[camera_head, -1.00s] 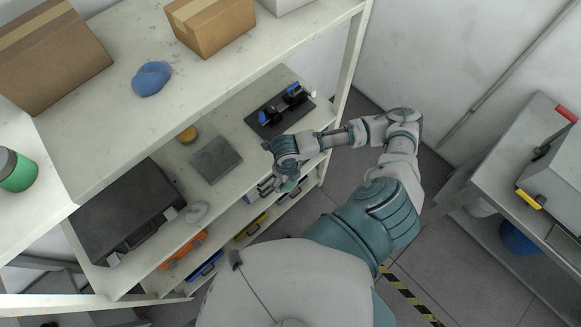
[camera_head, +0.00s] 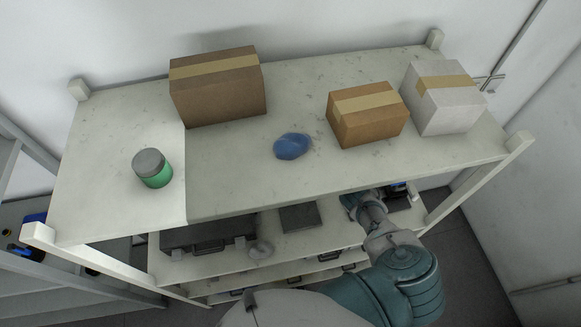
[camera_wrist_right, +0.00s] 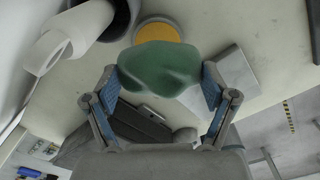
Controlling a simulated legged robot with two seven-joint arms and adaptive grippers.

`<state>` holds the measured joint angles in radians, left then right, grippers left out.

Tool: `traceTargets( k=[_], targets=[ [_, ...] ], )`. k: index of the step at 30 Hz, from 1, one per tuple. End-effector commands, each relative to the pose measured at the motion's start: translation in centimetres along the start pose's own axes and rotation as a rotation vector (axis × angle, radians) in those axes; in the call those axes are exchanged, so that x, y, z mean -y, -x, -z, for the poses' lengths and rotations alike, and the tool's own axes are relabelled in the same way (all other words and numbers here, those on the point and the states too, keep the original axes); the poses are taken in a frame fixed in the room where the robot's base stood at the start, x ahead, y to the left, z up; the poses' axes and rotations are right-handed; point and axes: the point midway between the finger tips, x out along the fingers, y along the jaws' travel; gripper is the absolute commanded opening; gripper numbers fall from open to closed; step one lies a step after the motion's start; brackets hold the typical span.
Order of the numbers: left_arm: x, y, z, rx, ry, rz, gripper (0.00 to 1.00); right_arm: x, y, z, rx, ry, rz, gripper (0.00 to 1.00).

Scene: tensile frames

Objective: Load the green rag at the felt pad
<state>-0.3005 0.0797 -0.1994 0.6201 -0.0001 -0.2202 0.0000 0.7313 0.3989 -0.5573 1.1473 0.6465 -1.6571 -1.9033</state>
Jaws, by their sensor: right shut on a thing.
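The green rag (camera_wrist_right: 158,68) is a crumpled lump between the fingers of my right gripper (camera_wrist_right: 160,82) in the right wrist view. The fingers are shut on it. In the head view my right gripper (camera_head: 358,203) is at the front edge of the top shelf, over the middle shelf, with its fingertips and the rag hidden. A flat grey square, likely the felt pad (camera_head: 300,217), lies on the middle shelf to the gripper's left. A grey square also shows in the wrist view (camera_wrist_right: 240,72), right of the rag, apart from it. My left gripper is not in view.
The top shelf (camera_head: 230,185) holds a blue lump (camera_head: 292,146), a green jar (camera_head: 152,168) and several boxes, and overhangs the middle shelf. A black case (camera_head: 210,235) and a pale lump (camera_head: 261,250) are left of the square. A yellow disc (camera_wrist_right: 157,33) is behind the rag.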

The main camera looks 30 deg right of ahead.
Motion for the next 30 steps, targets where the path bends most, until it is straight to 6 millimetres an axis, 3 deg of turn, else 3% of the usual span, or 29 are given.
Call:
traceTargets(
  k=[12,21,30],
  targets=[
    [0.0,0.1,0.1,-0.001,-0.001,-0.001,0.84,-0.1,-2.5,0.1,-0.001,-0.026,0.003,0.56],
    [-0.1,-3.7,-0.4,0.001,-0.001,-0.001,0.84,-0.1,-6.0,0.1,0.001,-0.024,0.001,0.56],
    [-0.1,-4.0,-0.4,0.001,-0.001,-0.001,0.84,-0.1,-6.3,0.1,0.002,-0.023,0.001,0.56]
  ],
)
